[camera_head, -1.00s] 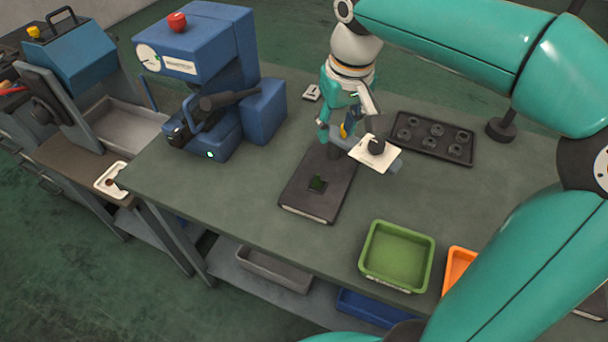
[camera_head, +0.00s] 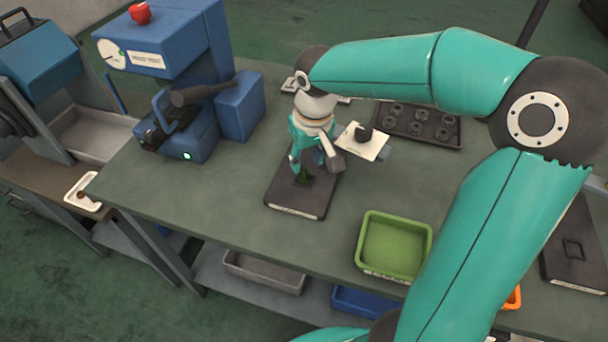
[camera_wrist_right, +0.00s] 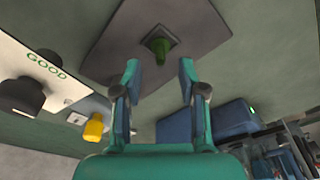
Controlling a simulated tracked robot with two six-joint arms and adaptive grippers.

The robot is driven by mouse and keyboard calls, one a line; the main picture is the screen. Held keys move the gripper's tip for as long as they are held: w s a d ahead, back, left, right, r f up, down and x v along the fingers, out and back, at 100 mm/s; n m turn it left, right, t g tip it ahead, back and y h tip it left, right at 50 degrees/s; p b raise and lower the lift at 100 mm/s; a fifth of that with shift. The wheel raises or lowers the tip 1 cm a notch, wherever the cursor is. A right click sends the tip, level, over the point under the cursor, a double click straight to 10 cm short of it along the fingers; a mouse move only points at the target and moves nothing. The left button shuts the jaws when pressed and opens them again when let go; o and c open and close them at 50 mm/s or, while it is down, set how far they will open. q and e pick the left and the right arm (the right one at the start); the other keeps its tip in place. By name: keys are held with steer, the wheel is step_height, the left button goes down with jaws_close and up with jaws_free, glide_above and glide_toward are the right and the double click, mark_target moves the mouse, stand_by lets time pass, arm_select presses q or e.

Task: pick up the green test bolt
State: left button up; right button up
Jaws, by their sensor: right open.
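The green test bolt (camera_head: 303,175) stands on a dark flat block (camera_head: 300,200) on the bench, partly covered by my right gripper in the head view. In the right wrist view the bolt (camera_wrist_right: 161,50) sits in a square recess in the middle of the dark plate (camera_wrist_right: 200,25). My right gripper (camera_wrist_right: 160,75) is open, with one finger on each side of the bolt's line and the bolt just beyond the fingertips, apart from them. In the head view my right gripper (camera_head: 306,163) is right above the block. My left gripper is not in view.
A card marked GOOD (camera_wrist_right: 42,68) with a black knob is close beside the gripper; it also shows in the head view (camera_head: 355,146). A black tray of rings (camera_head: 418,126) lies behind. A green bin (camera_head: 394,245) stands at the front, a blue press (camera_head: 175,45) to the left.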

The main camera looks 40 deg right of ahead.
mark_target(304, 168)
steer(key=shift+w+d+f+p, duration=0.1)
steer(key=shift+w+f, duration=0.15)
steer(key=shift+f, duration=0.65)
steer(key=shift+w+d+f+p, duration=0.15)
steer(key=shift+w+f, duration=0.15)
steer(key=shift+f, duration=0.55)
steer(key=shift+w+f+p, duration=0.1)
steer(key=shift+w+f, duration=0.15)
steer(key=shift+f, duration=0.65)
jaws_close()
